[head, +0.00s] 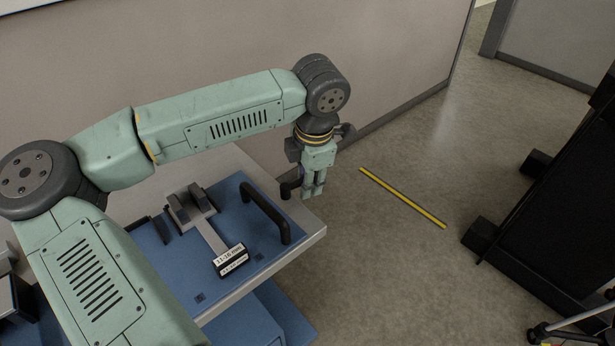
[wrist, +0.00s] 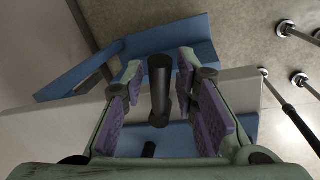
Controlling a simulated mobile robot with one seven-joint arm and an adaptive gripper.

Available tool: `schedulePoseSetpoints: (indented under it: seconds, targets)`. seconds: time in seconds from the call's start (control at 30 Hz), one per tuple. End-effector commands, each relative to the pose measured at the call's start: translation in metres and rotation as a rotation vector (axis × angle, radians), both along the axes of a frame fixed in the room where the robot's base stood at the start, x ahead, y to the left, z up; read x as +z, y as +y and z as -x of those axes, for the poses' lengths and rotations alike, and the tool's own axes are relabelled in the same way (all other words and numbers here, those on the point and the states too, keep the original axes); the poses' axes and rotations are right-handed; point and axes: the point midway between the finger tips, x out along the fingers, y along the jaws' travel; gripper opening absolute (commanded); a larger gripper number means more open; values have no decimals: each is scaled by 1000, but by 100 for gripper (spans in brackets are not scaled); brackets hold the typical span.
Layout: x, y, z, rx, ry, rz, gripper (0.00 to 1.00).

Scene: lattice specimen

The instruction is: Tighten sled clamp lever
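My gripper (head: 313,190) points down at the right far corner of the bench. A dark lever-like part (head: 289,189) shows just left of it, partly hidden by the fingers. In the wrist view a black cylindrical grip (wrist: 159,88) stands between the two purple-padded fingers of my gripper (wrist: 160,62), with a gap on each side. It appears to be the clamp lever. The fingers are open and do not visibly touch it. The lever's pivot cannot be made out. The sled, with dark blocks (head: 190,205), sits on the blue plate (head: 180,262).
A black arched handle (head: 266,213) rises from the plate close left of my gripper. A display block (head: 231,261) reading about 11.10 mm lies nearer. A wall (head: 400,55) stands behind. A yellow floor strip (head: 402,197) and dark equipment (head: 560,190) are to the right.

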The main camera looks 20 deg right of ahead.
Motion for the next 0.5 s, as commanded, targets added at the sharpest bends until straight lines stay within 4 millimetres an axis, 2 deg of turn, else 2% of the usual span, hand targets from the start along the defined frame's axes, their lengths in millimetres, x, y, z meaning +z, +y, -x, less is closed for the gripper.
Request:
schedulePoseSetpoints:
  seconds: [0.37, 0.5]
  targets:
    - [0, 0, 0, 0, 0, 0, 0]
    - [0, 0, 0, 0, 0, 0, 0]
